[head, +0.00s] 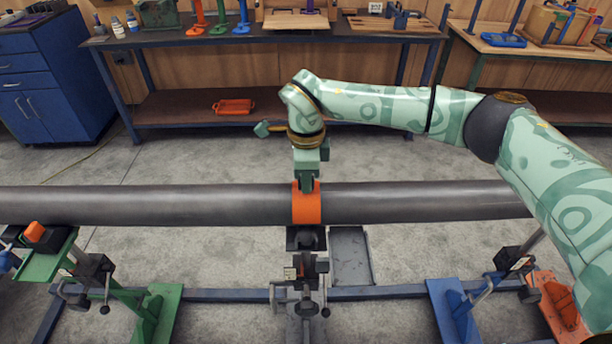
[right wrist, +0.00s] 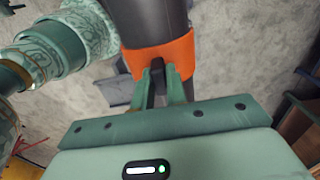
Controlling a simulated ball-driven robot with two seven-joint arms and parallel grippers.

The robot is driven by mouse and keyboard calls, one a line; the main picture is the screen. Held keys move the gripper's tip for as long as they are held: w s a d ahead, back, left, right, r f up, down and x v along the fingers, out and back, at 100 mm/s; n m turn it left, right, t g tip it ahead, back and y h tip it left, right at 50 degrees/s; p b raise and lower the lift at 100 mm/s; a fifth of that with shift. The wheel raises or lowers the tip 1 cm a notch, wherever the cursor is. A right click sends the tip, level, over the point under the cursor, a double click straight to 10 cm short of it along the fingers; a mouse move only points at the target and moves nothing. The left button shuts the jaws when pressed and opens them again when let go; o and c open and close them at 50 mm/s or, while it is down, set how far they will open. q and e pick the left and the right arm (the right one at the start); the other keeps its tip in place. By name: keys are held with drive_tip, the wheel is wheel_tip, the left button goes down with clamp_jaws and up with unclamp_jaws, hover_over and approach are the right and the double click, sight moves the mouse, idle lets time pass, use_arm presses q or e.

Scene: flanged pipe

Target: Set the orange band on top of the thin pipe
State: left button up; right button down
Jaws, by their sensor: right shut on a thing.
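The thin pipe (head: 150,205) is a long dark grey tube lying level across the head view. The orange band (head: 307,206) lies over the pipe near its middle and curves around its upper side; it seems to touch the pipe. My right gripper (head: 306,187) reaches down from above and is shut on the band at its top. In the right wrist view the fingers (right wrist: 158,78) close on a small black piece at the orange band (right wrist: 182,57), with the pipe (right wrist: 150,20) behind. The band's underside is hidden. My left gripper is not in view.
A clamp stand (head: 307,270) is below the pipe under the band. A green stand (head: 150,310) is at left, and blue (head: 455,315) and orange (head: 560,305) stands are at right. A workbench (head: 260,30) and blue cabinet (head: 40,80) stand behind. Floor between is clear.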

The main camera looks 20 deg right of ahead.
drive_tip(key=shift+r+p, duration=0.15)
drive_tip(key=shift+p, duration=0.15)
idle(0.4)
idle(0.3)
drive_tip(key=c, duration=1.3)
unclamp_jaws()
drive_tip(key=shift+r+p, duration=2.75)
drive_tip(key=shift+r, duration=0.75)
drive_tip(key=shift+f, duration=0.1)
